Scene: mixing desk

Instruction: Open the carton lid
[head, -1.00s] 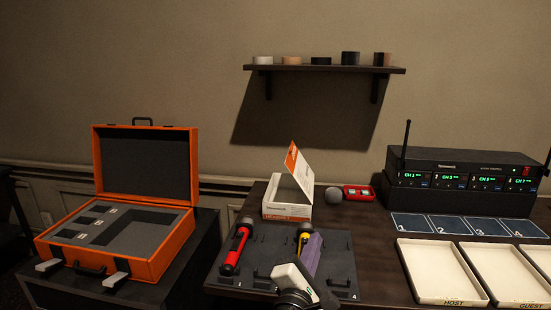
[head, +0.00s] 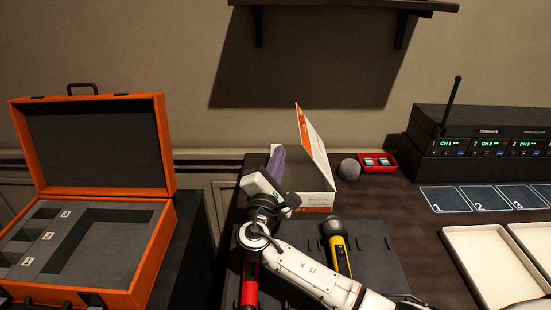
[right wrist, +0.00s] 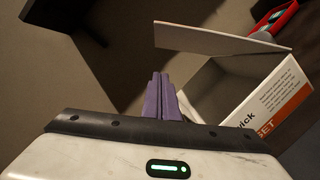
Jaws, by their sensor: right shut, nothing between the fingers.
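The white and orange carton (head: 318,201) stands on the desk behind the microphone tray. Its lid (head: 314,145) is raised and tilted, and the box mouth is partly uncovered. In the right wrist view the lid (right wrist: 222,38) is a thin panel above the carton (right wrist: 268,97), with a gap between them. My right gripper (head: 278,153) has purple fingers, shut and empty, at the left side of the carton. In the wrist view the fingertips (right wrist: 160,78) are left of the lid's edge, seemingly apart from it. My left gripper is not in view.
A dark tray (head: 375,258) holds a yellow microphone (head: 338,246) and a red one (head: 249,286), under my right arm. A grey ball-shaped thing (head: 349,169) and a red case (head: 377,162) are right of the carton. An open orange case (head: 156,247) stands left.

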